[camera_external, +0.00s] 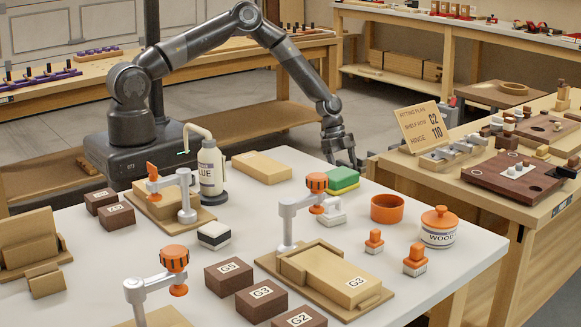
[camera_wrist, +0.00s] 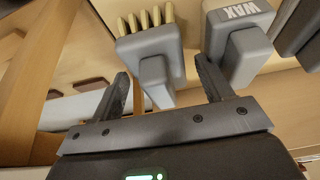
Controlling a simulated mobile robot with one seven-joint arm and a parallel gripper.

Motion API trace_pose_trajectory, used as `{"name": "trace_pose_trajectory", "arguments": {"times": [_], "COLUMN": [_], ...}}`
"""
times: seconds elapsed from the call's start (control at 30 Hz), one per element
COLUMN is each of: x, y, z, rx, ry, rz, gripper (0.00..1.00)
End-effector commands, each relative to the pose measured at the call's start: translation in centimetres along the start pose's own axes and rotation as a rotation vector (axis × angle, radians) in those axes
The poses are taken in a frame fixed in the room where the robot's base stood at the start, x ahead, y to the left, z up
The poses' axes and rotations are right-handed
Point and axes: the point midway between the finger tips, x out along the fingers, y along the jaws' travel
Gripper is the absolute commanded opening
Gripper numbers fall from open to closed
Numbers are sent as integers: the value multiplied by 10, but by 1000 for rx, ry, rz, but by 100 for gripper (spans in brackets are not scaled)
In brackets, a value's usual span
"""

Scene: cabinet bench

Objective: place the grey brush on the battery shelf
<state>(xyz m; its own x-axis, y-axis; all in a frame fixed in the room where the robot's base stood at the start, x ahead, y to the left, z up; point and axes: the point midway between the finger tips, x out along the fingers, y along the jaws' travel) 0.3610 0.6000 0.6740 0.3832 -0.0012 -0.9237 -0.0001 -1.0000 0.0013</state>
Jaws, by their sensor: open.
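In the wrist view, a grey brush (camera_wrist: 150,62) with a row of tan bristles lies ahead of my gripper (camera_wrist: 163,70). Its handle points back toward me, between my two fingers. The fingers are apart and appear not to grip it. In the external view my gripper (camera_external: 345,155) hangs low in the gap between the white table and the wooden bench on the right. I cannot single out the brush in that view. No shelf that I can tell is the battery shelf shows in either view.
A grey block marked WAX (camera_wrist: 238,35) sits close to the right of the brush, with a dark grey piece beyond it. A wooden holder with grey pieces (camera_external: 452,152) stands on the right bench by a sign (camera_external: 424,128). The white table (camera_external: 480,255) is crowded.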

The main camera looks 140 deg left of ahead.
Motion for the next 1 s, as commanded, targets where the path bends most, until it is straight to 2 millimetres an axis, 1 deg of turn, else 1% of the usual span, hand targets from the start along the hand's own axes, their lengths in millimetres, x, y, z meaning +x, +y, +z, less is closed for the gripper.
{"name": "trace_pose_trajectory", "arguments": {"times": [0.07,0.17,0.5,0.6,0.7,0.8,1.0], "x": [-4,-17,-87,-104,-114,-120,-122], "y": [0,-1,-1,-1,0,0,0], "z": [-1,-1,-1,-1,-1,-1,-1], "rx": [0,0,0,0,0,0,0], "ry": [0,1,0,0,0,0,0], "rz": [-1,-3,-4,-3,-2,-1,1], "gripper": [72,72,72,72,72,72,72]}}
